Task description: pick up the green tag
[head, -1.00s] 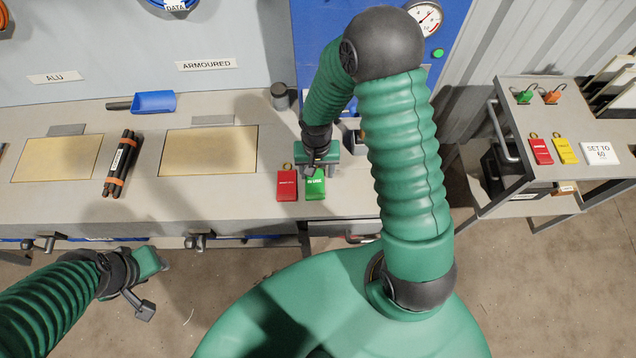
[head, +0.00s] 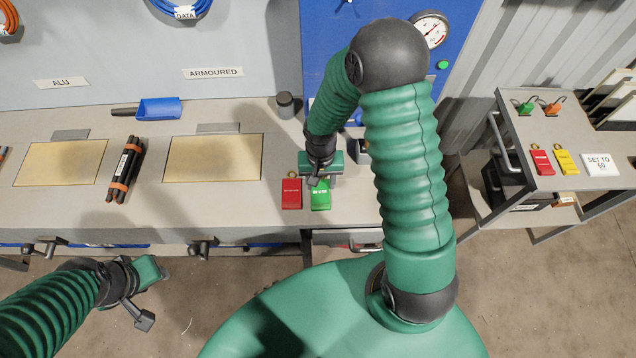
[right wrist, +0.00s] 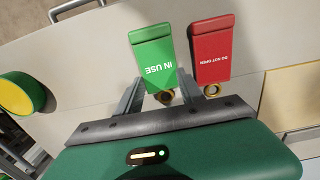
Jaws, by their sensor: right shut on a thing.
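The green tag (head: 320,197), marked "IN USE", is at the bench's front edge, just right of a red tag (head: 291,194). My right gripper (head: 319,181) is over its ring end and shut on it. In the right wrist view the green tag (right wrist: 152,52) shows between the two fingers, its brass ring (right wrist: 165,97) close to the gripper body. The red tag (right wrist: 212,50) lies outside the fingers. I cannot tell whether the green tag is clear of the bench. My left gripper (head: 152,290) is at the lower left, away from the bench; its jaws are unclear.
The bench (head: 60,210) holds a black cable bundle (head: 125,170), a blue scoop (head: 159,109) and a dark cylinder (head: 285,105). A side table (head: 520,140) at the right carries another red tag (head: 542,162), a yellow tag (head: 566,161) and a "SET TO 60" card (head: 600,165).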

